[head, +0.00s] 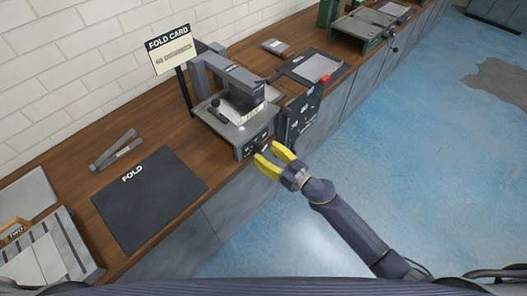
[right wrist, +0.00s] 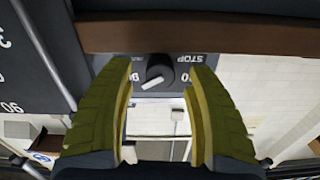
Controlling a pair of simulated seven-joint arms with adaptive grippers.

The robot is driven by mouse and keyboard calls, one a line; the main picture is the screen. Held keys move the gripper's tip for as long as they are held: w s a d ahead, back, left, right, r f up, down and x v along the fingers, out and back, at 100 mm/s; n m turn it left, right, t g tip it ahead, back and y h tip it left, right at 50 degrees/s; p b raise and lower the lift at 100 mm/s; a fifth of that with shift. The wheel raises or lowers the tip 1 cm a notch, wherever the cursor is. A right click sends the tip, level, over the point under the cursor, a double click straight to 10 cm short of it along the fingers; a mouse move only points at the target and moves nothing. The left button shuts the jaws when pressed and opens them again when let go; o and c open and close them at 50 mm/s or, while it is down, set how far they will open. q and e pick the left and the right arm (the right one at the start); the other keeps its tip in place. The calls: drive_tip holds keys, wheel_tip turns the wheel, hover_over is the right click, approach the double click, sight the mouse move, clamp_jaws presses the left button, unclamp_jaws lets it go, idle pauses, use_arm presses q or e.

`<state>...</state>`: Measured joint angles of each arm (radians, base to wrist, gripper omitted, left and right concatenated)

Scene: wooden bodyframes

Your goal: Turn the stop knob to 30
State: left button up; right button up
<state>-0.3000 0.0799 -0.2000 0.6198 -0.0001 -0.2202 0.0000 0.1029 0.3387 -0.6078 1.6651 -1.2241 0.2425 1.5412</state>
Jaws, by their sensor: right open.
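The stop knob (right wrist: 158,72) is a dark round knob with a white pointer mark, on a grey panel labelled STOP (right wrist: 188,58), which appears upside down in the right wrist view. The pointer lies toward the lower left there. Digits stand on both sides of the knob, partly covered by the fingers. My right gripper (right wrist: 160,78) is open, its yellow fingers on either side of the knob; contact cannot be told. In the head view my right gripper (head: 267,153) is at the front of the grey folding machine (head: 222,122). My left gripper is not in view.
A dark panel (head: 301,118) with a red part stands right of the machine. A FOLD CARD sign (head: 171,50) rises behind it. The black FOLD mat (head: 150,200) and a grey hinged tool (head: 116,151) lie left on the wooden counter.

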drive_tip(key=shift+w+a, duration=0.45)
drive_tip(key=shift+a, duration=0.05)
clamp_jaws()
idle(0.3)
